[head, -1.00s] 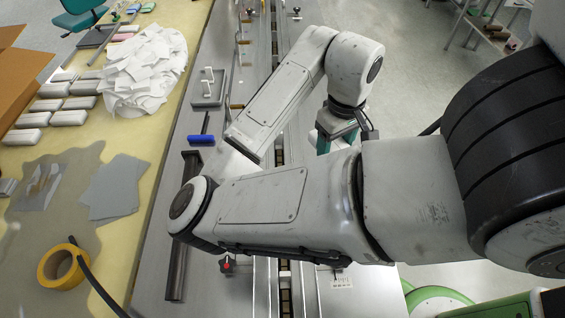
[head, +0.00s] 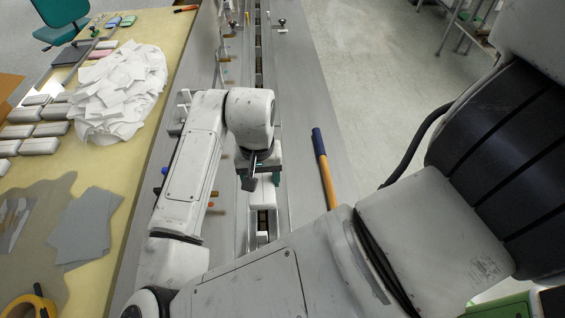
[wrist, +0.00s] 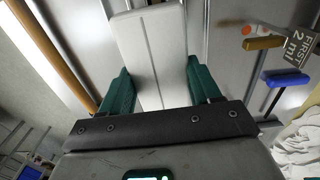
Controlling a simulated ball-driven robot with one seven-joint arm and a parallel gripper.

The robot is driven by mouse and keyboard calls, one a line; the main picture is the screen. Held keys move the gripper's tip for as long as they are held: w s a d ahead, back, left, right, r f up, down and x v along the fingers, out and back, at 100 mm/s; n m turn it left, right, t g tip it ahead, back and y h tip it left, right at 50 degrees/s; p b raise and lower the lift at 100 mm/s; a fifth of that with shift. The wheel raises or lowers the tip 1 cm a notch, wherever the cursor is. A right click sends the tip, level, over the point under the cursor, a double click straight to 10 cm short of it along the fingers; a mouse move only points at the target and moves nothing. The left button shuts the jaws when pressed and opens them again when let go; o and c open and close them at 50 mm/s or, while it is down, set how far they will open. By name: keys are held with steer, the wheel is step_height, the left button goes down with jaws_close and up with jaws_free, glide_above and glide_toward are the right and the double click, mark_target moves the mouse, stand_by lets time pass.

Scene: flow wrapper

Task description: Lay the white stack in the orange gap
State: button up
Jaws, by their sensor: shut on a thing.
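The white stack (wrist: 152,50), a long pale block with a lengthwise seam, is between the teal fingers of my gripper (wrist: 160,92) in the wrist view. In the head view my gripper (head: 262,180) points down over the central channel (head: 263,222), and part of the white stack (head: 266,190) shows beneath it. Another white piece (head: 262,238) sits in the channel nearer to me. I cannot make out a gap marked orange; my arm and gripper hide part of the channel. Whether the stack touches the channel is unclear.
A blue-and-orange handle (head: 323,165) lies on the metal deck right of the channel. Orange-brown pegs (head: 216,208) line its left side. The yellow table (head: 118,190) at left holds a white heap (head: 120,90), grey sheets (head: 85,225) and several pale packs (head: 50,128).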

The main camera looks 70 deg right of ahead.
steer(key=shift+w+f, duration=0.25)
steer(key=shift+f+b, duration=2.75)
steer(key=shift+f, duration=0.45)
steer(key=o, duration=1.3)
steer(key=shift+f, duration=0.1)
steer(key=shift+c, duration=0.2)
